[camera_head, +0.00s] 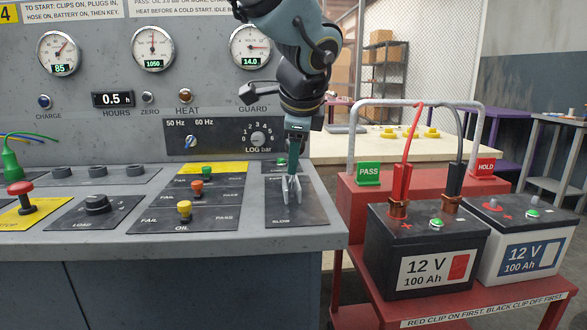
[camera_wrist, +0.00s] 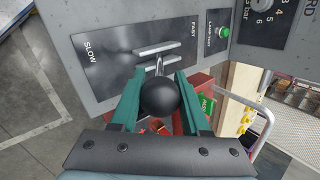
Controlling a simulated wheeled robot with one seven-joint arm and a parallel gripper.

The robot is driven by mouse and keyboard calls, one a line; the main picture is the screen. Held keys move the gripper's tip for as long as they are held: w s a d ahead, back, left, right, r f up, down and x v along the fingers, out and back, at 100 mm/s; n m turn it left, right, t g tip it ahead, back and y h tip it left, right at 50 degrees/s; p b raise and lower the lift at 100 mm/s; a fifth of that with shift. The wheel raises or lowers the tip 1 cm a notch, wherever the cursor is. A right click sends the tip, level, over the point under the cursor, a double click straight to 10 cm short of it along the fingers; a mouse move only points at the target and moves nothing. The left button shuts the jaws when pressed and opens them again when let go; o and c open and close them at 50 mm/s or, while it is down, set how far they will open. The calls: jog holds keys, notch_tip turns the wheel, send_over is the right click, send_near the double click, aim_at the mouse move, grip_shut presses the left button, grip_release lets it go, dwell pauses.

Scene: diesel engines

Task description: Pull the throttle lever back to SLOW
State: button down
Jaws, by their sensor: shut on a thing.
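The throttle lever has a black ball knob (camera_wrist: 159,96) on a thin metal stem. It rises between two metal rails on a dark plate (camera_head: 296,214) at the right end of the console. SLOW is printed at the plate's near end and FAST at its far end. My gripper (camera_head: 292,172) comes down over the lever. In the wrist view its two teal fingers (camera_wrist: 158,84) close on both sides of the knob. The stem stands between the two words; its exact slot position is partly hidden. In the head view my fingers hide the knob.
Left of the plate are the OIL test panel (camera_head: 208,222) with coloured knobs and the LOAD knob (camera_head: 97,204). A red cart (camera_head: 356,200) with a black battery (camera_head: 413,265) and a white battery (camera_head: 545,225) stands close on the right. A log dial panel (camera_head: 237,137) is behind.

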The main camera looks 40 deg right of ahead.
jog(key=shift+s+a+f+b, duration=0.1)
jog(key=shift+s+f+b, duration=0.15)
jog(key=shift+b, duration=0.2)
jog(key=shift+c, duration=2.2)
grip_release()
jog(key=shift+r, duration=0.1)
jog(key=v, duration=1)
jog(key=shift+s+a+r, duration=0.15)
jog(key=shift+s+r, duration=0.05)
jog(key=shift+s, duration=0.15)
